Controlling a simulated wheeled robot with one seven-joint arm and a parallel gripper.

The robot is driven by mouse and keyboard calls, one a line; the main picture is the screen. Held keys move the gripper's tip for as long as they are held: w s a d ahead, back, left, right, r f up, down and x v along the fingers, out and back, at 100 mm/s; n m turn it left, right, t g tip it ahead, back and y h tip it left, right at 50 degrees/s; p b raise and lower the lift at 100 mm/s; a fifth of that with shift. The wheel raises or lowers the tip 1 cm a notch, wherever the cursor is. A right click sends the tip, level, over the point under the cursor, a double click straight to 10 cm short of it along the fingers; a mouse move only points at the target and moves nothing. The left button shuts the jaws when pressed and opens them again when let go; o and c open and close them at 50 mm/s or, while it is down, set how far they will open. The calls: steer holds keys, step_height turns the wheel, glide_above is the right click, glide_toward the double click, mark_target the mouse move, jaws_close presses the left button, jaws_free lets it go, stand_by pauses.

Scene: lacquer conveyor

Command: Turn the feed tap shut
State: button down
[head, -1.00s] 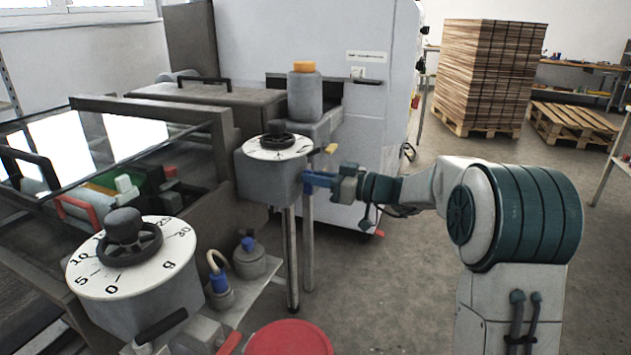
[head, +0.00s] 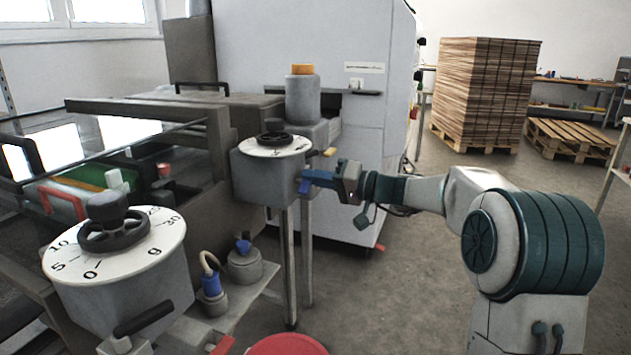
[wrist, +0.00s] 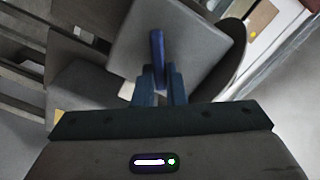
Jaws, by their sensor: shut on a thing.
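The feed tap's blue lever (head: 318,177) sticks out from the right side of a grey box (head: 262,178) topped by a white dial. My gripper (head: 328,180) reaches in from the right and is shut on this lever. In the wrist view the blue lever (wrist: 157,46) runs up from between the two dark blue fingers of my gripper (wrist: 157,80), against the grey box. The fingers hide its near end. I cannot tell from these views how far the tap is turned.
A yellow-ended handle (head: 329,152) sits just above the blue lever. A nearer dial (head: 125,250) with a black handwheel stands at the left. A red round lid (head: 287,345) is at the bottom. Open floor (head: 400,270) lies below my arm.

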steer(key=shift+w+f+m+p, duration=0.15)
steer(key=shift+m+p, duration=0.1)
steer(key=shift+m, duration=0.9)
steer(key=shift+s+f+m+p, duration=0.15)
steer(key=shift+m+p, duration=0.1)
steer(key=shift+m, duration=0.95)
steer(key=shift+w+f+m+p, duration=0.15)
steer(key=shift+m+p, duration=0.1)
steer(key=shift+m, duration=0.9)
steer(key=c, duration=1.5)
jaws_free()
steer(key=shift+d, duration=0.15)
steer(key=p+v, duration=0.1)
steer(key=v, duration=1.2)
steer(key=shift+s+d, duration=0.2)
steer(key=shift+d, duration=0.1)
